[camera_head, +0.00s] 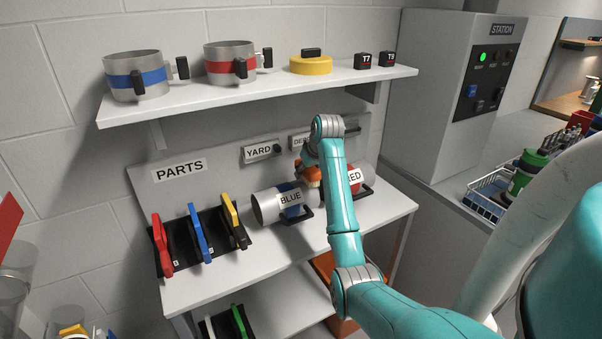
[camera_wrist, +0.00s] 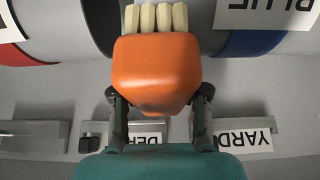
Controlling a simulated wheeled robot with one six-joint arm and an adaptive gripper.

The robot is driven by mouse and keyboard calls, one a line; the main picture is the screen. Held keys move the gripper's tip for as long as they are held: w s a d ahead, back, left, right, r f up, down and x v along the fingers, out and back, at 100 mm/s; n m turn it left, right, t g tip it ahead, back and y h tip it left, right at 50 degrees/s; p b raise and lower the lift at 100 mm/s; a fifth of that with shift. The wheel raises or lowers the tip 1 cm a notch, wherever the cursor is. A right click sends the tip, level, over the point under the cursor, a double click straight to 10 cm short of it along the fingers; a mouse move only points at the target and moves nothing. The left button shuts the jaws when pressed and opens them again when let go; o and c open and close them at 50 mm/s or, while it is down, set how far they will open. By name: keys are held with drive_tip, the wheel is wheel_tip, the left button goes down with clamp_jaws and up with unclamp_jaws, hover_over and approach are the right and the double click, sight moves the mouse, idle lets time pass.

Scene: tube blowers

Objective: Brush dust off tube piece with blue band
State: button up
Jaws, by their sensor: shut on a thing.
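The tube piece with the blue band (camera_head: 268,207) lies on its side on the parts shelf, with a "BLUE" label on it. Part of it, with the blue band (camera_wrist: 248,42), shows at the upper right of the wrist view. My gripper (camera_wrist: 159,112) is shut on an orange-handled brush (camera_wrist: 157,68) with pale bristles. In the head view the brush (camera_head: 311,176) is just above the gap between the blue-band and red-band tubes. In the wrist view the bristles are beside the blue-band tube; whether they touch it I cannot tell. No dust can be made out.
The red-band tube piece (camera_head: 363,174) lies to the right of the blue one. A rack with red, blue and yellow clamps (camera_head: 200,240) stands at the left. An upper shelf (camera_head: 260,92) holds tube rings and a yellow cap. The "YARD" holder (camera_head: 262,151) is on the back wall.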

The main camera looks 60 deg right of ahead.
sight(289, 183)
drive_tip(key=shift+s+d+f, duration=0.1)
drive_tip(key=shift+s+d, duration=0.4)
drive_tip(key=shift+d, duration=0.3)
drive_tip(key=shift+w+a, duration=0.1)
drive_tip(key=shift+w+a, duration=0.7)
drive_tip(key=shift+a, duration=0.4)
drive_tip(key=shift+w+a, duration=0.65)
drive_tip(key=shift+a, duration=0.5)
drive_tip(key=shift+w+a, duration=0.7)
drive_tip(key=shift+a, duration=0.4)
drive_tip(key=shift+r, duration=0.2)
drive_tip(key=shift+r, duration=3)
